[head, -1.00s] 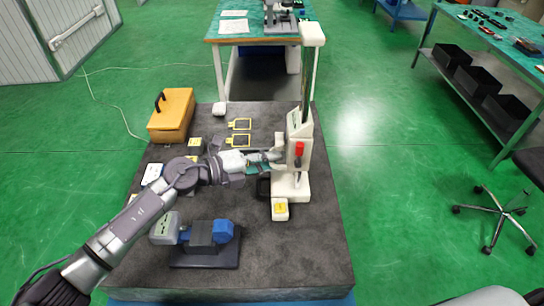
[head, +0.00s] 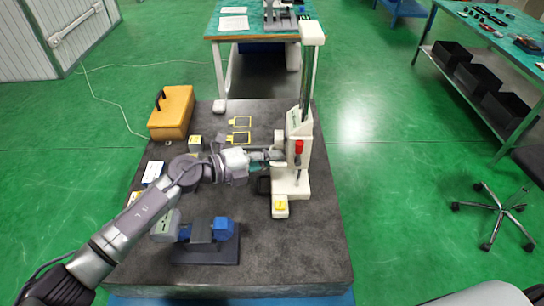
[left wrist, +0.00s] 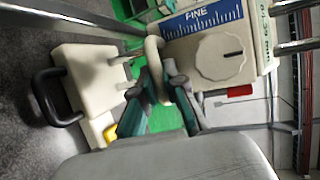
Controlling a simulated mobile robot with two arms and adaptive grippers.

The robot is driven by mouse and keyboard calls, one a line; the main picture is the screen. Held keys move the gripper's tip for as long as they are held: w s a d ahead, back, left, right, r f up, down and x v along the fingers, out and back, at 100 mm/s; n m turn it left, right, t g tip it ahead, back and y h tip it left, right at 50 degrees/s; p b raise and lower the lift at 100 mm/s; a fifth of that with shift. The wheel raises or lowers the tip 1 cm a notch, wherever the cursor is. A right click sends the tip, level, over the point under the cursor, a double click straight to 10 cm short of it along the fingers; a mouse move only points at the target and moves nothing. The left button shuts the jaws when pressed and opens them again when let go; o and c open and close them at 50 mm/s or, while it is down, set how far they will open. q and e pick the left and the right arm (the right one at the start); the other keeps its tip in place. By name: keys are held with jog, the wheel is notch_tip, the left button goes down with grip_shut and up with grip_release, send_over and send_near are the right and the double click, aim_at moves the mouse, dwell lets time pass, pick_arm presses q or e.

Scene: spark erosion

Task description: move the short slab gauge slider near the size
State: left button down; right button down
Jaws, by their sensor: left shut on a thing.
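The slab gauge is a cream stand with an upright column (head: 306,75) on the dark slab. Its slider (head: 299,128) is a cream block on the column with a red part below it. In the left wrist view the slider (left wrist: 255,30) shows a blue FINE scale and a round dial. My left gripper (head: 270,155) is at the slider's left side. In the left wrist view its teal fingers (left wrist: 168,88) are shut on a rounded cream grip of the slider. The exact contact is partly hidden. My right gripper is not in view.
The gauge foot (head: 291,184) has a yellow-marked block (head: 280,207) in front. A black handle (left wrist: 50,97) stands beside the foot. A blue and grey device (head: 205,240) is near the front; an orange case (head: 171,112) is at back left. The slab's right side is clear.

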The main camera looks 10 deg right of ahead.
pick_arm(q)
jog(key=shift+r, duration=0.1)
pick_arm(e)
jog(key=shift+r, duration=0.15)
pick_arm(q)
jog(key=c, duration=1.5)
grip_release()
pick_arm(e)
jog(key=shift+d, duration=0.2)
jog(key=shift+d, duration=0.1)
pick_arm(q)
jog(key=shift+a, duration=0.1)
jog(key=v, duration=1.2)
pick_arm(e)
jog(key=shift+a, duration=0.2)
